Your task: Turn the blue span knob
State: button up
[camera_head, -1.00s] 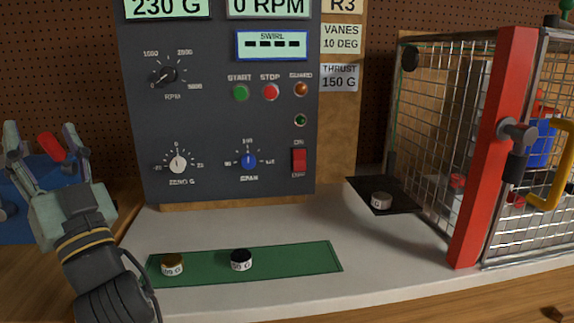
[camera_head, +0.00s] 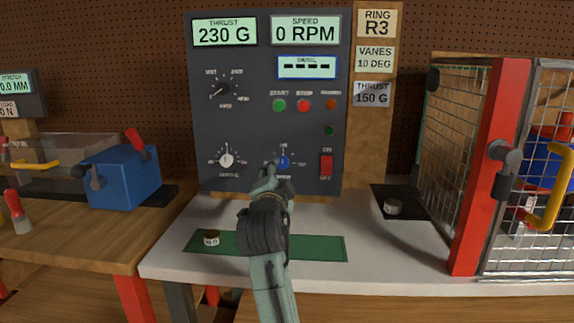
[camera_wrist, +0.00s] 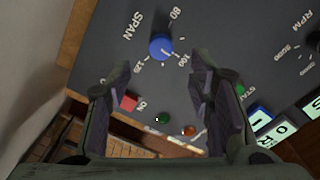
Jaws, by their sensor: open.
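The blue span knob (camera_head: 284,161) is on the dark control panel (camera_head: 262,120), low and right of centre. In the wrist view the blue knob (camera_wrist: 160,46) shows whole, with its pointer and the SPAN label beside it. My gripper (camera_head: 272,172) is in front of the panel just below and left of the knob, and partly overlaps it in the head view. In the wrist view my gripper (camera_wrist: 168,90) has its two fingers spread apart, with nothing between them. The knob lies beyond the fingertips, and I see no contact.
A white knob (camera_head: 227,160) is left of the span knob, and a red switch (camera_head: 326,167) is right of it. A green mat (camera_head: 325,247) with a small weight (camera_head: 211,238) lies below. A wire cage (camera_head: 455,150) stands at right.

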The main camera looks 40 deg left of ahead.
aim_at(282, 164)
jog(key=p+x, duration=0.2)
jog(key=x, duration=0.6)
jog(key=shift+w+a+r, duration=0.1)
jog(key=shift+w+a, duration=0.05)
jog(key=shift+w, duration=0.05)
jog(key=shift+c, duration=0.5)
grip_shut()
